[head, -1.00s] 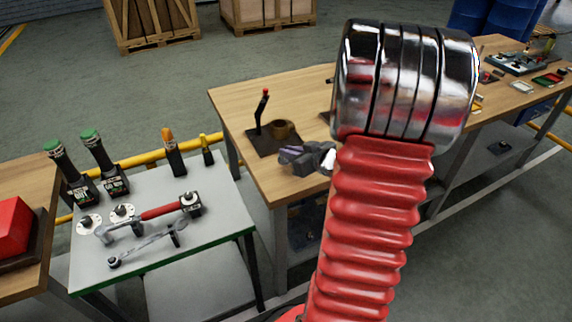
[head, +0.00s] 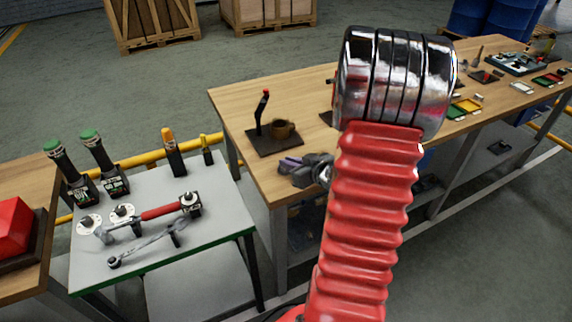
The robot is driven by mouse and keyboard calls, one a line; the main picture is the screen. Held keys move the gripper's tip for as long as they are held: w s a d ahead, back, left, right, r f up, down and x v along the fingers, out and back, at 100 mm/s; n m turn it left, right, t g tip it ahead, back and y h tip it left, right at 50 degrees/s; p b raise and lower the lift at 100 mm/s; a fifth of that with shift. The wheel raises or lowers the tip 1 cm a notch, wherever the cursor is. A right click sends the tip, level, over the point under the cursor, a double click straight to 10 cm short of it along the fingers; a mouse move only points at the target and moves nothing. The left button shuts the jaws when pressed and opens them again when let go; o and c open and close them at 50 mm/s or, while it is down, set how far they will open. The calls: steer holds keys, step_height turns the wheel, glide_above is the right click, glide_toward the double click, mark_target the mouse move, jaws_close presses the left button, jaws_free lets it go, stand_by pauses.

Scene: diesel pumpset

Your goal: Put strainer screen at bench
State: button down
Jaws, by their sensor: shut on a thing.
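My gripper (head: 305,171) shows only in part, grey and purple, to the left of my red arm, over the front left part of the wooden bench (head: 245,101). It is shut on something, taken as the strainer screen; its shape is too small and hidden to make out. Whether it touches the bench top, I cannot tell. My red ribbed arm and its shiny metal joint hide the middle of the bench.
A dark plate with an upright lever and a brown cup (head: 284,129) stands on the bench behind my gripper. A grey table (head: 92,260) with tools and green-topped bottles is at left. Small trays (head: 467,105) lie on the far right bench.

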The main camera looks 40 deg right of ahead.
steer(key=c, duration=1.8)
jaws_free()
steer(key=shift+c, duration=0.2)
steer(key=shift+r, duration=0.1)
steer(key=v, duration=1.2)
